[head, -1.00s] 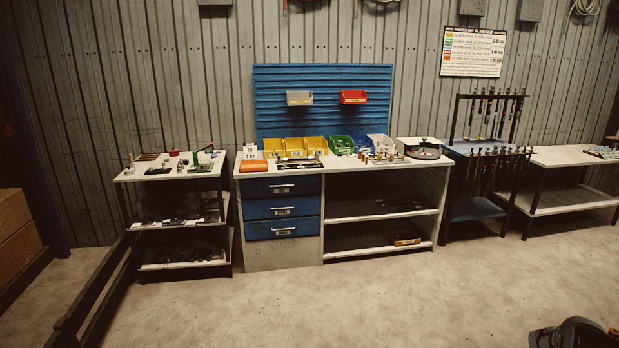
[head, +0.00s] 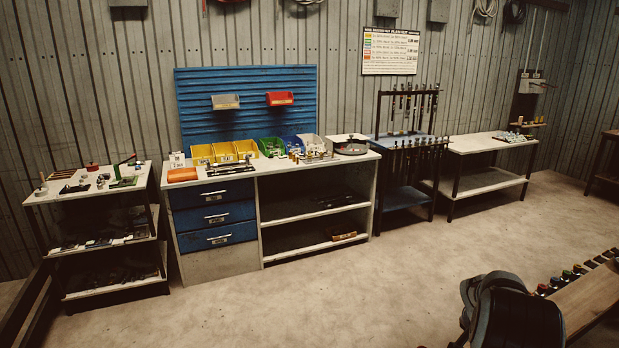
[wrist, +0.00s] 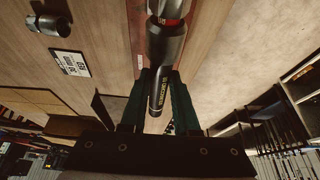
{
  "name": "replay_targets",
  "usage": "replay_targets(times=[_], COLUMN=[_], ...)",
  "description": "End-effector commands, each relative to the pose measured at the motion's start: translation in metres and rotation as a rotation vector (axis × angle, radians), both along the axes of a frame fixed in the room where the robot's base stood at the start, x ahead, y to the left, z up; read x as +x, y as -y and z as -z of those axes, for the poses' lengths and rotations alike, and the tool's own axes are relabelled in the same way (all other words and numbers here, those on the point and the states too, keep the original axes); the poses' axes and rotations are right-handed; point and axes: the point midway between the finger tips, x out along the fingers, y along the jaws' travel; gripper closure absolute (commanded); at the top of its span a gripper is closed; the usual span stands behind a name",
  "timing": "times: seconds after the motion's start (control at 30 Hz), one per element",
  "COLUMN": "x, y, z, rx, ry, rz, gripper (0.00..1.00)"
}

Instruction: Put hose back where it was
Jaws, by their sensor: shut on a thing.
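In the wrist view my gripper (wrist: 161,82) is shut on a black hose (wrist: 160,92) with pale lettering along its side. The hose lies between the two dark green fingers. A dark and shiny metal piece with a red band (wrist: 168,22) shows beyond the fingertips, in line with the hose; I cannot tell if it is joined to it. The hose and fingertips are not visible in the head view, where only dark rounded parts of my arm show at the lower right.
A wooden bench (head: 590,297) with a row of coloured-capped pieces stands at lower right. A metal sleeve (wrist: 48,25) and white label (wrist: 71,63) are on a wooden surface. A black rack (head: 405,150) of hanging hoses stands by the wall. The middle floor (head: 400,270) is clear.

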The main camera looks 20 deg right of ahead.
Motion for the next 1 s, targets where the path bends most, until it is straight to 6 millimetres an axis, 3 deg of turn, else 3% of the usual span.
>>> replay_targets(times=[0.43,0.73,1.0], x=[0.002,0.032,-0.007], y=[0.000,0.000,0.006], z=[-0.005,-0.028,-0.036], rx=[-0.001,-0.002,0.000], ry=[0.000,0.003,0.001], rz=[-0.002,-0.019,-0.024], gripper=[1.00,1.00,1.00])
